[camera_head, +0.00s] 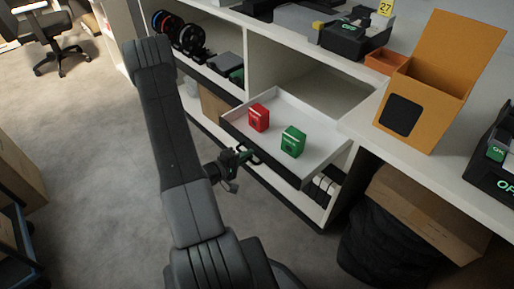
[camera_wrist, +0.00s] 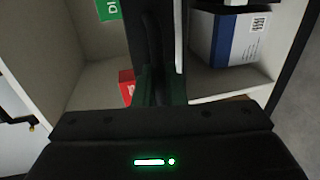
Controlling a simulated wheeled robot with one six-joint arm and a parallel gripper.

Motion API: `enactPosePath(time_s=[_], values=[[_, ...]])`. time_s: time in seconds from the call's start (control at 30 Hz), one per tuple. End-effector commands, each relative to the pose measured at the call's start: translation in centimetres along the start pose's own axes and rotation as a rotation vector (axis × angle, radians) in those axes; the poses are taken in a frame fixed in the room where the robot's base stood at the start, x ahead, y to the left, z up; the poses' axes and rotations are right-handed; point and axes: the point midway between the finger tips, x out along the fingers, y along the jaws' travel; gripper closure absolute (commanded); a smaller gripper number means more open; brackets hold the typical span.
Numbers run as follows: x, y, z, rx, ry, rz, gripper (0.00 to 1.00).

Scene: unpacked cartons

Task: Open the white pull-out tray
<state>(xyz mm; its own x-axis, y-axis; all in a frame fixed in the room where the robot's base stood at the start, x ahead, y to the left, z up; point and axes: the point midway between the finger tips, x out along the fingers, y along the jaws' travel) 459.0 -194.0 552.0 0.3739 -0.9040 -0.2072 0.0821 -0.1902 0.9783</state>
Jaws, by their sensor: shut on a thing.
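The white pull-out tray (camera_head: 285,105) sticks well out of the white shelf unit, with a dark front edge. A red box (camera_head: 259,118) and a green box (camera_head: 293,141) stand upright in it. My gripper (camera_head: 243,157) is at the middle of the tray's front and shut on its dark handle; my fingers partly hide the handle. In the wrist view my dark fingers (camera_wrist: 160,86) close around the dark handle bar (camera_wrist: 152,35). Parts of the red box (camera_wrist: 126,84) and the green box (camera_wrist: 107,9) show beside it.
An open orange carton (camera_head: 430,90) stands on the white counter (camera_head: 360,128) at right. A brown carton (camera_head: 425,205) and a black bin (camera_head: 385,250) are below it. Spools (camera_head: 180,32) sit on the left shelf.

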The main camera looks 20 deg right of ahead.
Motion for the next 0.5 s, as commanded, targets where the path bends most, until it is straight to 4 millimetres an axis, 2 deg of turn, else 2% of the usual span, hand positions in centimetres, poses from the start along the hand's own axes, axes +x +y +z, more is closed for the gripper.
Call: enactPosePath(time_s=[0.2, 0.5], values=[[-2.1, -0.4, 0.0, -0.001, 0.001, 0.0, 1.0], [-2.6, -0.6, 0.0, 0.0, -0.001, 0.0, 1.0]])
